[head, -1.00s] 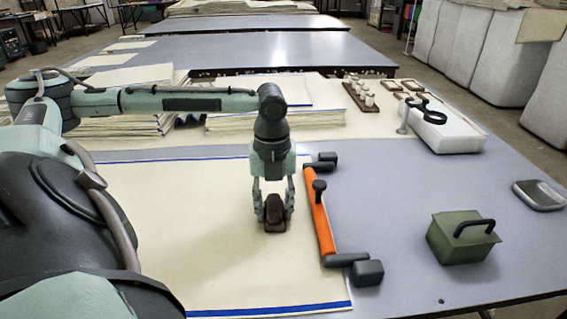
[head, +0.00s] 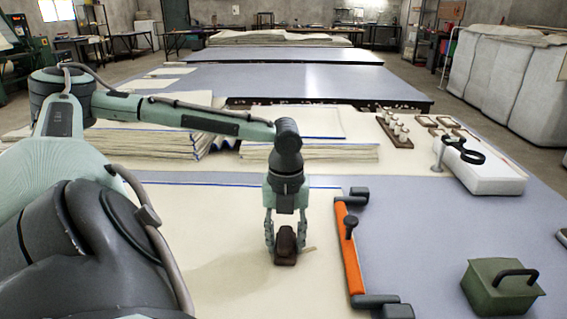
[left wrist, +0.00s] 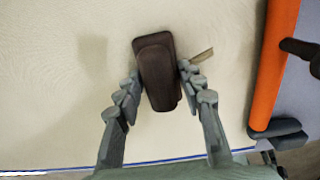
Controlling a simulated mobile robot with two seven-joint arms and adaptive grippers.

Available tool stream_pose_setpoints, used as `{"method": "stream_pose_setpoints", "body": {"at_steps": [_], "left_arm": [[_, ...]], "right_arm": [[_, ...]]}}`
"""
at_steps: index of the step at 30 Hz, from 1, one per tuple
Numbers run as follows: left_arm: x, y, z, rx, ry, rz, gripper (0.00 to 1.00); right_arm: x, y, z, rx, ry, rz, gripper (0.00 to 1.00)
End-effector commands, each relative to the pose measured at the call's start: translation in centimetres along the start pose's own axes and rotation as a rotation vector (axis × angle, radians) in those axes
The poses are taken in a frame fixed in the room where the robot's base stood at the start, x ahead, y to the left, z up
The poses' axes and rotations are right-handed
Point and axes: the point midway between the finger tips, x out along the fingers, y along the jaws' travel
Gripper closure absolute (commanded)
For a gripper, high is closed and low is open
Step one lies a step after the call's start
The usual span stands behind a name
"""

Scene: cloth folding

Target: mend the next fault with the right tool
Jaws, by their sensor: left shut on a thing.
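My left gripper (head: 285,240) is shut on a dark brown block-shaped tool (head: 285,252), low over the cream cloth (head: 220,230). In the left wrist view the gripper (left wrist: 158,95) has its fingers on both sides of the block (left wrist: 158,70). I cannot tell whether the block touches the cloth. A small tan sliver (head: 309,249) shows on the cloth just right of the block; it also shows in the left wrist view (left wrist: 203,55). I cannot tell whether it is a crease or a loose piece. My right gripper is not in view.
An orange bar (head: 348,250) with dark ends lies along the cloth's right edge. A green handled box (head: 500,290) stands at front right. Farther back are a white block (head: 490,178) with a black ringed object, a brown rack (head: 393,132) with white pegs, and stacked cloths (head: 160,150).

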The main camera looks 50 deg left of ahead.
Motion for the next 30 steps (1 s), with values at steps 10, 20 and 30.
{"method": "stream_pose_setpoints", "body": {"at_steps": [10,20,30], "left_arm": [[0.1,-3.2,-0.2,0.002,0.005,-0.008,0.85],[-0.1,-4.8,-0.2,0.002,0.004,-0.010,0.85],[-0.3,-7.4,-0.1,-0.001,0.002,-0.007,0.85]], "right_arm": [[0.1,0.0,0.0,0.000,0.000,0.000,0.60],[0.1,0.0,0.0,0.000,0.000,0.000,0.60],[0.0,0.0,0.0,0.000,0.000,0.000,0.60]]}}
